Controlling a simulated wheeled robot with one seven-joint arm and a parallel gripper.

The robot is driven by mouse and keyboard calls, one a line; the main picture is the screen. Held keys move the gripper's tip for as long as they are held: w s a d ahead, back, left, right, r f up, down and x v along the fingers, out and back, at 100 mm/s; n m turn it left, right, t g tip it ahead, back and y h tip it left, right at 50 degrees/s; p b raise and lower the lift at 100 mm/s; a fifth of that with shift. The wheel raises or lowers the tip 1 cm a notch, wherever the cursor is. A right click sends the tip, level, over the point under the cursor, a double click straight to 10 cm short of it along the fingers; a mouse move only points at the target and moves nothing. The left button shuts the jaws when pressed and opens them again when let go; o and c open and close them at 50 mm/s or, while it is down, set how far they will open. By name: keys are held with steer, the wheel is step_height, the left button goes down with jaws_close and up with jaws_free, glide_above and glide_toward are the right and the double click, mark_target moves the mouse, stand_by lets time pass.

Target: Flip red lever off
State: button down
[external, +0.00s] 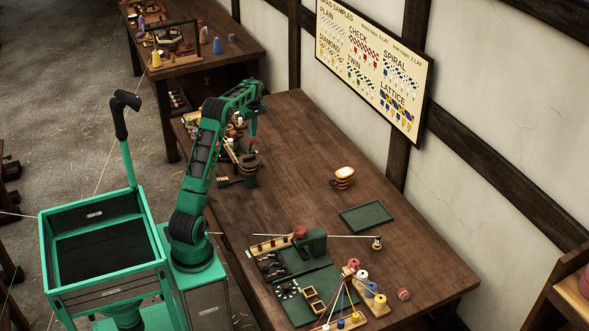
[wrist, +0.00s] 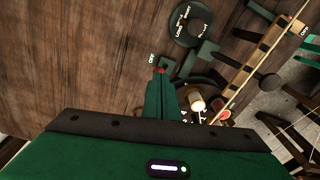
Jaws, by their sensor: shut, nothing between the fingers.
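My gripper (wrist: 160,82) is shut and empty, its green fingers together in the wrist view. In the external view my gripper (external: 252,136) hangs low over the cluster of gear at the table's far left end. A small red tip (wrist: 160,70) shows just beyond my fingertips, beside a white OFF label (wrist: 152,58) and a dark fitting. It may be the red lever's end; my fingers hide the rest. I cannot tell whether they touch it, or how the lever is set.
A dark round dial (wrist: 188,28) with white lettering lies beyond the fingers. A wooden bar (wrist: 262,58) and a pale cylinder (wrist: 197,104) are to the right. The wooden table (external: 290,140) is clear around its middle, with a green tray (external: 366,217) farther along.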

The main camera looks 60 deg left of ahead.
step_height(320, 180, up, 7)
steer(key=shift+w+f, duration=0.2)
steer(key=shift+w, duration=0.25)
steer(key=shift+d, duration=0.2)
steer(key=w+d+r+m, duration=0.2)
steer(key=d, duration=0.5)
steer(key=w+d+r+m, duration=0.1)
steer(key=d+m, duration=0.1)
steer(key=d, duration=0.4)
steer(key=s+d+r+m, duration=0.1)
steer(key=s+d+m, duration=0.15)
steer(key=d, duration=0.85)
steer(key=s+d+r+m, duration=0.15)
steer(key=d+m, duration=0.25)
steer(key=d, duration=0.6)
steer(key=s+d+m, duration=0.2)
steer(key=d+m, duration=0.2)
steer(key=d, duration=0.7)
steer(key=s+d+f+m, duration=0.3)
steer(key=s+d+m, duration=0.3)
steer(key=s+d, duration=0.8)
steer(key=s+d+f+m, duration=0.2)
steer(key=s+f+m, duration=0.1)
steer(key=s, duration=0.5)
steer(key=s+d+f+m, duration=0.3)
steer(key=s, duration=0.5)
steer(key=shift+s+h, duration=0.2)
steer(key=shift+h, duration=0.1)
